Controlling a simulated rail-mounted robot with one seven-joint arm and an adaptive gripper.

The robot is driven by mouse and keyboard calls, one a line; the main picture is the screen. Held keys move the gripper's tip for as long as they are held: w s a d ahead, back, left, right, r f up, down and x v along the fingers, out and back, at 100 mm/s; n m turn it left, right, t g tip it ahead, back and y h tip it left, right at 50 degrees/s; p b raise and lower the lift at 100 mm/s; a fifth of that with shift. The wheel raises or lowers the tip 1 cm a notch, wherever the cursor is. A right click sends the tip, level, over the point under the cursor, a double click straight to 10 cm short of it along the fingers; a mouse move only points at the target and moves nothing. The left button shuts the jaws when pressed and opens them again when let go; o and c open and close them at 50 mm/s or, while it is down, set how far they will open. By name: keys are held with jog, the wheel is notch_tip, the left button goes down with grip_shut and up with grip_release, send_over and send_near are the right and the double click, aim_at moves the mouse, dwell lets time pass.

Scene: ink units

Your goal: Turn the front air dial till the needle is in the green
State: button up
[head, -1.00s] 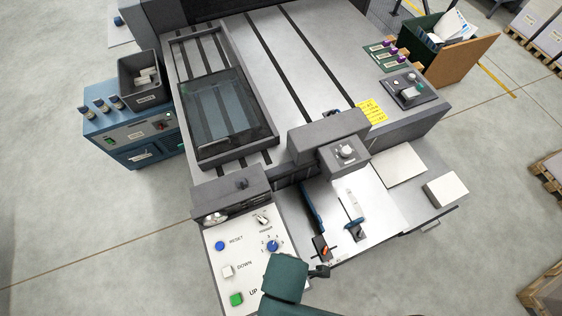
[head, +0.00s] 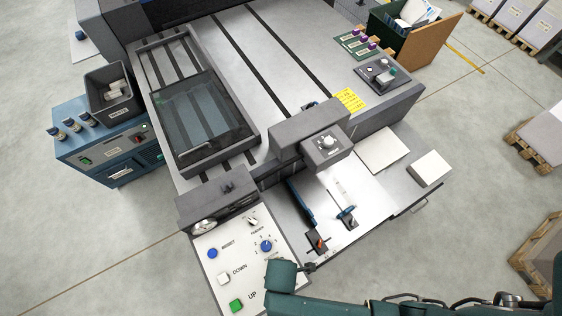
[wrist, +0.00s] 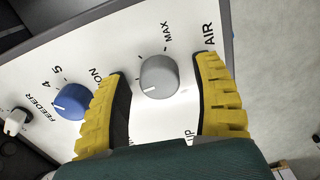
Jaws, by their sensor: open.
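The grey air dial (wrist: 159,77) sits on a white panel in the wrist view, beside the words AIR and MAX. My gripper (wrist: 163,66) is open, with one yellow finger on each side of the dial and white panel showing between. In the head view, my teal gripper body covers the panel's right front part, and the dial is hidden.
The blue feeder dial (wrist: 71,101) is just left of my left finger in the wrist view. The panel also has a blue RESET button (head: 212,253), a white DOWN button (head: 223,279) and a green UP button (head: 236,305). A metal tray area lies right of the panel.

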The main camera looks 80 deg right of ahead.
grip_shut()
jog(key=shift+r+m+p, duration=0.15)
jog(key=shift+m+p, duration=0.25)
jog(key=shift+p, duration=0.05)
jog(key=m+p, duration=0.2)
jog(key=shift+m, duration=0.4)
jog(key=shift+m+p, duration=1.25)
jog(key=shift+m, duration=0.65)
jog(key=shift+f, duration=0.2)
